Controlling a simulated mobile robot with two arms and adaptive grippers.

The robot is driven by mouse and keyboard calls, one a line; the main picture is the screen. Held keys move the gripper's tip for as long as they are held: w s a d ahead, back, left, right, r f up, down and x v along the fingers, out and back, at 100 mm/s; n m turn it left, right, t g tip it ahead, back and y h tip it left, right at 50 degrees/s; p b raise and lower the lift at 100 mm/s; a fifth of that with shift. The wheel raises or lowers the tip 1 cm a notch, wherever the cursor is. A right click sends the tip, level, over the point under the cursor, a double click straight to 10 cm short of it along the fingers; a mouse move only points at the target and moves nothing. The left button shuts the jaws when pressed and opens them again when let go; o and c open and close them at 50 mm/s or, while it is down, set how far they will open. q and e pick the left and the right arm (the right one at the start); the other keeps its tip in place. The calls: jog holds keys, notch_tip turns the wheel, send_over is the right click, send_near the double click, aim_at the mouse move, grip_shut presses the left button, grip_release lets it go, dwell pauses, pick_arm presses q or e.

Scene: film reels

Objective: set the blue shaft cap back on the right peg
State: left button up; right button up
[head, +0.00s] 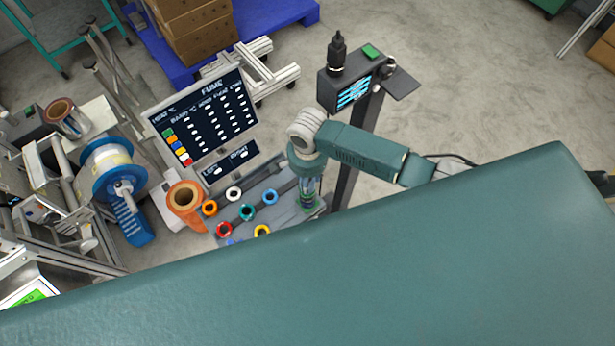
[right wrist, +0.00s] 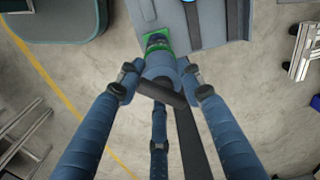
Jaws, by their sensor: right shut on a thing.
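In the head view my right gripper (head: 309,198) points down at the right end of a grey tray (head: 285,222). The right wrist view shows its fingers (right wrist: 160,88) closed around a dull blue rounded piece (right wrist: 161,65), which looks like the blue shaft cap. A green square patch (right wrist: 150,40) shows just beyond it. The fingers partly hide the piece, and I cannot tell whether it touches anything below. I cannot make out the right peg. A blue-flanged reel (head: 107,170) stands on the left. My left gripper is not in view.
Several coloured rings, including a blue ring (head: 270,197), lie on the tray left of the gripper. An orange roll (head: 186,196) stands beside it. A dark sign board (head: 205,115) rises behind. A dark post (head: 357,150) with a control box (head: 345,85) stands just right of the gripper.

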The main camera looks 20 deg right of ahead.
jog(key=shift+f, duration=0.2)
jog(key=o, duration=1.4)
jog(key=shift+r, duration=0.1)
notch_tip(320, 180, up, 7)
jog(key=shift+s+r, duration=0.1)
jog(key=shift+r, duration=0.05)
